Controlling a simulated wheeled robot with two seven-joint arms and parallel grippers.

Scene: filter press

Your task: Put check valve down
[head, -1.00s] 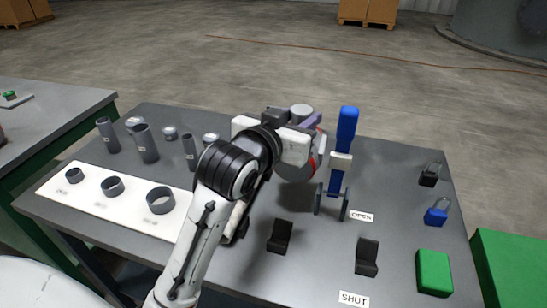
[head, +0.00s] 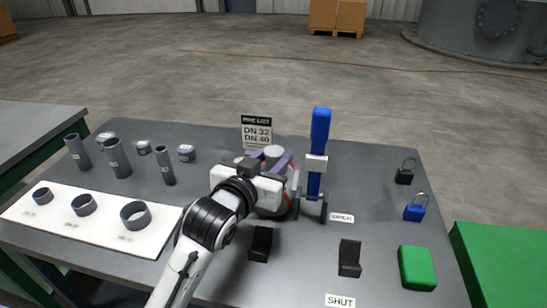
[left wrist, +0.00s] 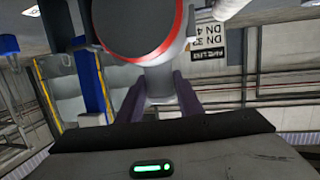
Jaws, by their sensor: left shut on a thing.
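The check valve (head: 272,205) is a grey rounded body with a red ring, mostly hidden behind my left gripper in the head view. It also shows large at the top of the left wrist view (left wrist: 140,28). My left gripper (head: 282,166) is shut on it, its purple fingers around the narrower grey part in the left wrist view (left wrist: 160,88). The valve is just left of the upright blue-handled lever valve (head: 320,128), low over the table. I cannot tell whether it touches the tabletop. My right gripper is not in view.
A pipe list sign (head: 256,132) stands behind the gripper. Black blocks (head: 261,243) are in front, a green box (head: 416,268) and padlocks (head: 414,212) at right. Several grey pipes (head: 117,158) and a white board with rings (head: 100,238) are at left.

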